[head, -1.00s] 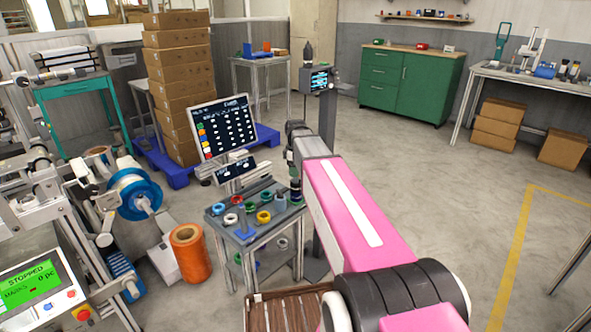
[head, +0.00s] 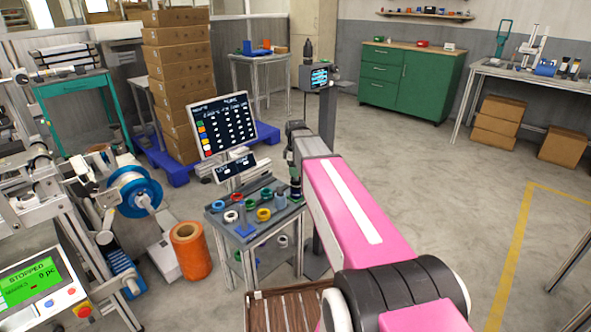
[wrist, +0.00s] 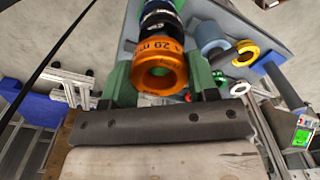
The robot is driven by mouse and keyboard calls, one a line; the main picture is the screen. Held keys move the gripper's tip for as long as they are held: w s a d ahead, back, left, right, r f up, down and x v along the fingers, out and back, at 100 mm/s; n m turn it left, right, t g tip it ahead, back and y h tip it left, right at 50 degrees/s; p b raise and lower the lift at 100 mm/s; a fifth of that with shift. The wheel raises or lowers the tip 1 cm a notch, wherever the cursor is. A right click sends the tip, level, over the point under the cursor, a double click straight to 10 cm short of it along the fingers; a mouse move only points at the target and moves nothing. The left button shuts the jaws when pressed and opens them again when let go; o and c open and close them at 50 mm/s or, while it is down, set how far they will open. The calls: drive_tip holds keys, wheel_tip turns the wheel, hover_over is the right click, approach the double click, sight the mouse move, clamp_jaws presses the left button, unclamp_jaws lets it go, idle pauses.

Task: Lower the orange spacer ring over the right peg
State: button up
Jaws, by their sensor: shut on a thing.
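The orange spacer ring (wrist: 160,68) is between the two green fingers of my gripper (wrist: 160,82) in the wrist view, with its open bore showing. My gripper is shut on it. A black ring (wrist: 160,22) and a blue part show just beyond the orange ring; I cannot tell whether they touch it. In the head view my gripper (head: 295,194) is at the right side of the small grey table (head: 258,232), and the orange ring cannot be made out there. The right peg cannot be clearly identified.
A tilted screen (head: 224,127) stands behind the table. An orange spool (head: 190,250) stands to its left. Open floor lies right.

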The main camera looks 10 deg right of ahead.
drive_tip(key=shift+f, duration=0.95)
drive_tip(key=o, duration=1)
drive_tip(key=shift+o, duration=0.2)
drive_tip(key=shift+r, duration=0.1)
wheel_tip(320, 180, up, 11)
drive_tip(key=shift+f, duration=0.2)
